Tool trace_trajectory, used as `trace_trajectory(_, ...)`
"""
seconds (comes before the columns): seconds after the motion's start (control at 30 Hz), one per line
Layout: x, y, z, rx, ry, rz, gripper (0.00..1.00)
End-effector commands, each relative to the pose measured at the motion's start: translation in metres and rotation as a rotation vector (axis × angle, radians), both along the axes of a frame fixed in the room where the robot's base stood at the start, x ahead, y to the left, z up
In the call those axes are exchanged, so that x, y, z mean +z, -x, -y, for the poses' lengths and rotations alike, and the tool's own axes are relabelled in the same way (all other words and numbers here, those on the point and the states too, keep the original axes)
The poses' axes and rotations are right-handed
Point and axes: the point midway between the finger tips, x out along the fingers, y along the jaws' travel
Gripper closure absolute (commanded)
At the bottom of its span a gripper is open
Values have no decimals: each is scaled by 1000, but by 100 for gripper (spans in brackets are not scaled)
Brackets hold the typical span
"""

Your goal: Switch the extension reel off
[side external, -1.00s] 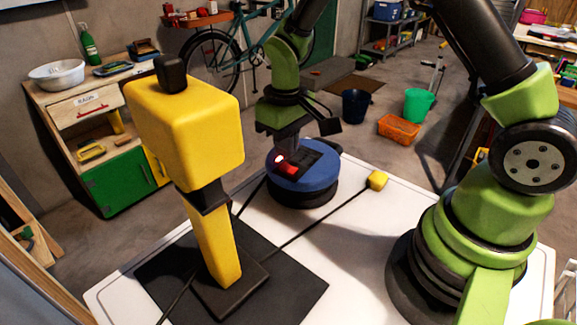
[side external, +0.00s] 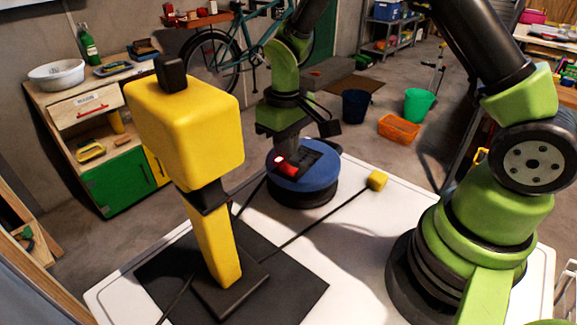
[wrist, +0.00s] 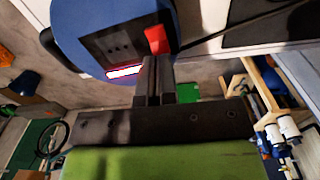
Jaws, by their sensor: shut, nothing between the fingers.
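The extension reel (side external: 318,184) is a round blue drum on a black base on the white table. Its dark top panel (side external: 319,160) carries a red switch (side external: 289,170), with a small bright spot beside it. In the wrist view the red switch (wrist: 157,40) stands up from the panel, and a bright white strip edged in red (wrist: 125,72) shows at the panel's edge. My gripper (side external: 285,154) is shut and empty, its fingertips close above the red switch. It also shows in the wrist view (wrist: 154,64). I cannot tell whether the fingertips touch the switch.
A tall yellow box on a post (side external: 190,130) stands on a black mat (side external: 290,293), left of the reel.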

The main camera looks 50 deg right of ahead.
Motion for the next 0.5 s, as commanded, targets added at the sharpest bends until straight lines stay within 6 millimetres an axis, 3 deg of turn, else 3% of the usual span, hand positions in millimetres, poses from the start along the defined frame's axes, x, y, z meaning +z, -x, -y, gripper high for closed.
trace_trajectory(0.5,-8,0,0,0,0,0,100)
